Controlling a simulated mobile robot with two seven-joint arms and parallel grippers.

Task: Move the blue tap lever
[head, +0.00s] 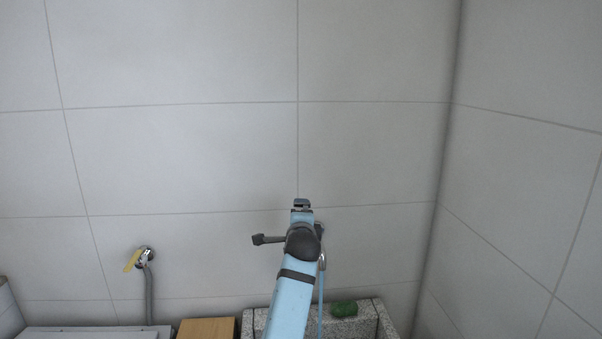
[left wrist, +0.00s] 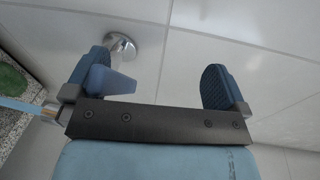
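The blue tap lever (left wrist: 112,82) shows in the left wrist view, in front of a round chrome wall fitting (left wrist: 122,48). My left gripper (left wrist: 157,68) is open. The lever lies between its fingers, close beside the left-hand finger; I cannot tell whether they touch. The right-hand finger stands well clear of it. In the head view my left gripper (head: 301,205) is up against the tiled wall area, and my arm hides the lever. My right gripper is not in view.
Another tap with a yellow lever (head: 132,261) and grey hose is on the wall at left. Below my arm is a speckled stone sink (head: 368,318) with a green sponge (head: 343,309). A wooden board (head: 207,329) lies left of it. A side wall closes the right.

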